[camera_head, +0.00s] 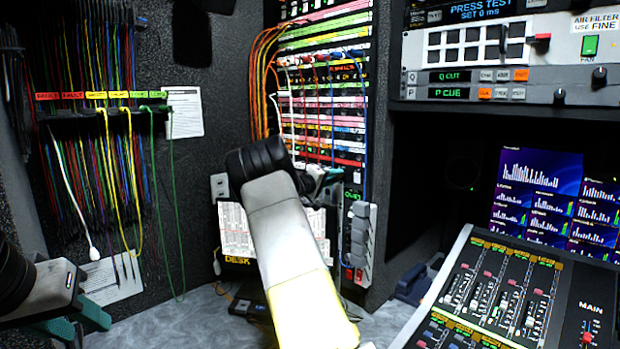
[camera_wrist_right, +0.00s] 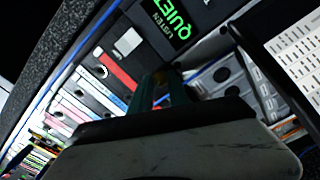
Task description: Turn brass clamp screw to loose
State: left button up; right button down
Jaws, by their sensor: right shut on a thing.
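My right gripper (camera_wrist_right: 166,88) shows its teal fingers close together in the right wrist view, shut on a small, dark brassy piece, the brass clamp screw (camera_wrist_right: 186,71). Only a sliver of the screw shows; its turn position cannot be read. In the head view my right arm hides the screw and most of the right gripper (camera_head: 328,180), which is at the lower part of the patch rack. My left gripper (camera_head: 88,314) is at the lower left edge in the head view, away from the rack. Its teal fingers show, but their gap is unclear.
The patch rack (camera_head: 325,98) carries several coloured cables close above the right gripper. A grey switch strip (camera_head: 360,240) stands just to its right. A mixing console (camera_head: 500,295) fills the lower right. Cables (camera_head: 175,215) hang on the left wall.

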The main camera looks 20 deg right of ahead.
jog(key=shift+f, duration=0.1)
dwell(0.3)
jog(key=c, duration=1.3)
grip_release()
jog(key=shift+o, duration=0.2)
jog(key=shift+a, duration=0.1)
jog(key=v, duration=0.7)
jog(key=shift+a, duration=0.3)
jog(key=shift+s, duration=0.15)
